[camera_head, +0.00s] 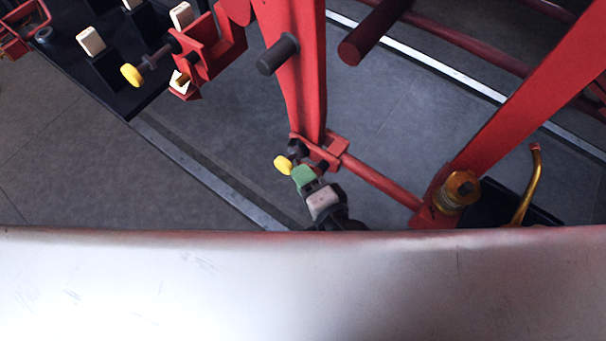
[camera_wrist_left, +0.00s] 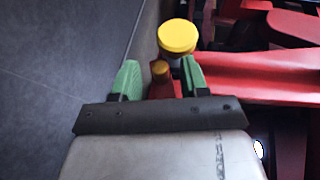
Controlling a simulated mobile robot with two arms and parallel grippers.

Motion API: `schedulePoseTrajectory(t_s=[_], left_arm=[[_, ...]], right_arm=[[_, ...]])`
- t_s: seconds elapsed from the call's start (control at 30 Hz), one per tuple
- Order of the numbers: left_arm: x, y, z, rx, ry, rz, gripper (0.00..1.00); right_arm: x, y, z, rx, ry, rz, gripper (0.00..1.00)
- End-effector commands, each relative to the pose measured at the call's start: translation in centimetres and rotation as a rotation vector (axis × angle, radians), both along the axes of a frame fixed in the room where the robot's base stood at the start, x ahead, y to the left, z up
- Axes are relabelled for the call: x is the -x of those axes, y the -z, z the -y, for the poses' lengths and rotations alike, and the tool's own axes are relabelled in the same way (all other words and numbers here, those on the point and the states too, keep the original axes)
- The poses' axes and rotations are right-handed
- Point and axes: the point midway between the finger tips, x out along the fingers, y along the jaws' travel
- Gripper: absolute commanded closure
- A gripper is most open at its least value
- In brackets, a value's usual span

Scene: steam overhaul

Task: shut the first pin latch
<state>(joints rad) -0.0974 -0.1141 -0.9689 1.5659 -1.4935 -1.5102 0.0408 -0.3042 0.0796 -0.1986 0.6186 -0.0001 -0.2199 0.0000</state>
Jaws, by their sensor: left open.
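One pin latch has a yellow knob (camera_head: 284,165) and a red bracket (camera_head: 330,150) at the foot of a red upright in the head view. My left gripper (camera_head: 304,178) is right beside it, with a green finger close to the knob. In the left wrist view the gripper (camera_wrist_left: 159,82) is open, and a small brass-coloured pin end (camera_wrist_left: 160,69) shows between its green fingers. The yellow knob (camera_wrist_left: 177,37) is just beyond the right finger. I cannot tell whether the fingers touch anything. A second yellow-knobbed latch (camera_head: 131,75) is at upper left. My right gripper is out of view.
Red bars surround the latch, with a brass fitting (camera_head: 456,191) and a curved brass pipe (camera_head: 532,183) to the right. A black bench (camera_head: 75,62) with pale blocks is at upper left. A smooth pale surface hides the bottom of the head view.

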Motion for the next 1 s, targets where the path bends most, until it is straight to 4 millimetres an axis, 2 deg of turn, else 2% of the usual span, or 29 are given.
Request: schedulePoseTrajectory(t_s=[0.07, 0.33, 0.53, 0.8, 1.0], left_arm=[[0.0, 0.0, 0.0, 0.000, 0.000, 0.000, 0.57], [0.0, 0.0, 0.0, 0.000, 0.000, 0.000, 0.99], [-0.1, 0.2, 0.0, -0.034, 0.000, 0.023, 1.00], [-0.2, 0.1, -0.1, -0.259, 0.001, 0.187, 1.00], [-0.2, -0.5, -0.2, -0.332, 0.000, 0.242, 1.00]], right_arm=[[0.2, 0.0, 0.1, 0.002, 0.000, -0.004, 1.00], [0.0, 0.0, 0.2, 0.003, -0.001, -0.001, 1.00], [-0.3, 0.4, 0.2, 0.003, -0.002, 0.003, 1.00], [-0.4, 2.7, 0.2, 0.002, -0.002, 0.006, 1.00], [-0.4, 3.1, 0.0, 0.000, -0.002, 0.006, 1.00]])
